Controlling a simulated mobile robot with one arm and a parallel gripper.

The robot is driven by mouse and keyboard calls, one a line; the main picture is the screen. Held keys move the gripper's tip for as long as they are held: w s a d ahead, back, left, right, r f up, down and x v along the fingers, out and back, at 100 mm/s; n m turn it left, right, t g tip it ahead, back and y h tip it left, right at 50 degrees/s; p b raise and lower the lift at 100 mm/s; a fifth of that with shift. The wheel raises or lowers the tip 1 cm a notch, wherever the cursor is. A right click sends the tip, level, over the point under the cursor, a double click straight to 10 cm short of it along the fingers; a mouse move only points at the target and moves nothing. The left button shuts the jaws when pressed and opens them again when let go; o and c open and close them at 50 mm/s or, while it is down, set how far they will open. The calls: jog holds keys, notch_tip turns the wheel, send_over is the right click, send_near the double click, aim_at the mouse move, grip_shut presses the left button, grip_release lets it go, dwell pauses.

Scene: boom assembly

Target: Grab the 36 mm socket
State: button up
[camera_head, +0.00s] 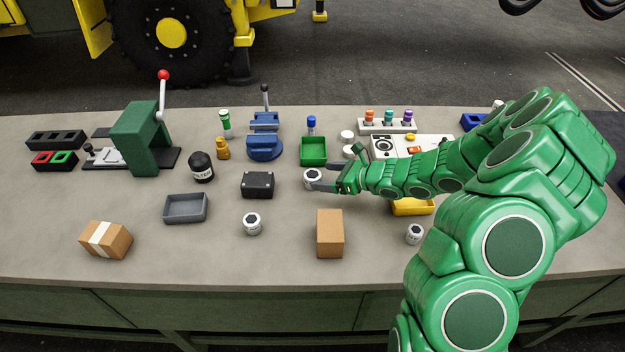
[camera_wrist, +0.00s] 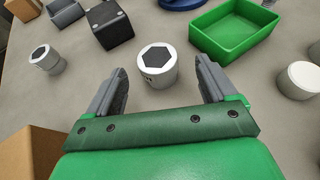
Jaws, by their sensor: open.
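Three white sockets with dark hexagonal openings stand upright on the bench. One socket (camera_head: 313,178) is just beyond my gripper (camera_head: 327,180); in the wrist view this socket (camera_wrist: 157,67) stands ahead, between the lines of the two fingers. My gripper (camera_wrist: 161,76) is open and empty, with a gap on both sides of the socket. A second socket (camera_head: 252,224) stands front left and shows at the left of the wrist view (camera_wrist: 46,60). A third socket (camera_head: 414,235) stands front right near my arm. Their size markings are too small to read, so I cannot tell which is 36 mm.
A cardboard box (camera_head: 330,235) stands in front of my gripper. A green bin (camera_head: 313,162) is just behind the nearest socket, and a black case (camera_head: 257,185) is to its left. My arm hides part of the right side.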

aim_at(308, 175)
jog(key=shift+x, duration=3.4)
jog(key=shift+s, duration=0.15)
jog(key=c, duration=1.2)
